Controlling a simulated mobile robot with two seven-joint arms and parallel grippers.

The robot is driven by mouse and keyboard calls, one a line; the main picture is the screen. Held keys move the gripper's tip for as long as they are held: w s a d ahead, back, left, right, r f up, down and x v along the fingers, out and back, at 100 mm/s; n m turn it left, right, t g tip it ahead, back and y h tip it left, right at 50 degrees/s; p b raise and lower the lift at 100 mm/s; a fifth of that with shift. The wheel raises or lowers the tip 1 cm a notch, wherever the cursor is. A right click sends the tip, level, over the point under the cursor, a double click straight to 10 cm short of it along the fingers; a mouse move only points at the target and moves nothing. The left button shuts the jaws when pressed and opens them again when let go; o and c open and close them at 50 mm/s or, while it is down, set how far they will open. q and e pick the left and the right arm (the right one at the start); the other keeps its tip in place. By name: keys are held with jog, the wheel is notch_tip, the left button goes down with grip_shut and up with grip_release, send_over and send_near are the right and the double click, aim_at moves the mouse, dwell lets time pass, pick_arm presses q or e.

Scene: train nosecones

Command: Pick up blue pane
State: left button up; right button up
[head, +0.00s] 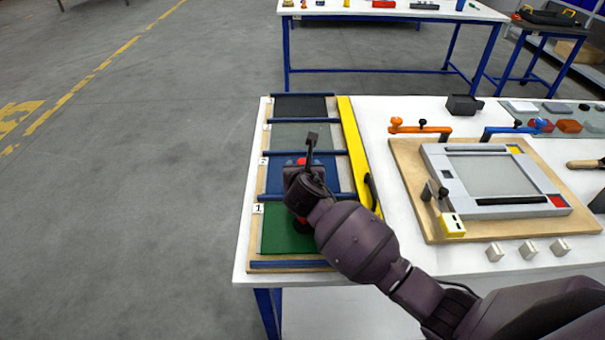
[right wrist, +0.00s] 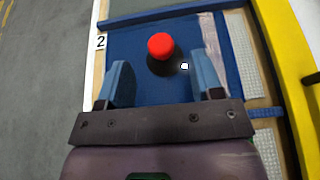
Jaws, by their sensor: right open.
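The blue pane (head: 331,173) lies flat in the slot marked 2 of a wooden rack on the left of the white table. It also fills the middle of the right wrist view (right wrist: 135,50). A red knob (right wrist: 161,46) with a dark base stands on the pane. My right gripper (head: 304,163) is over the pane in the head view, and its arm hides part of it. In the right wrist view the two blue fingers (right wrist: 163,82) are apart, with the knob beyond and between them. Nothing is held. My left gripper is not in view.
A green pane (head: 284,236) lies in front of the blue one, and grey (head: 303,136) and black (head: 301,106) panes behind. Blue bars separate the slots. A yellow strip (head: 353,140) with a dark handle runs along the right. A framed fixture (head: 490,180) with orange and blue clamps stands farther right.

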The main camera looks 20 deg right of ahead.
aim_at(302, 161)
jog(key=shift+b+x, duration=0.5)
jog(key=shift+x, duration=2.05)
jog(key=shift+f, duration=0.1)
jog(key=shift+c, duration=0.3)
grip_shut()
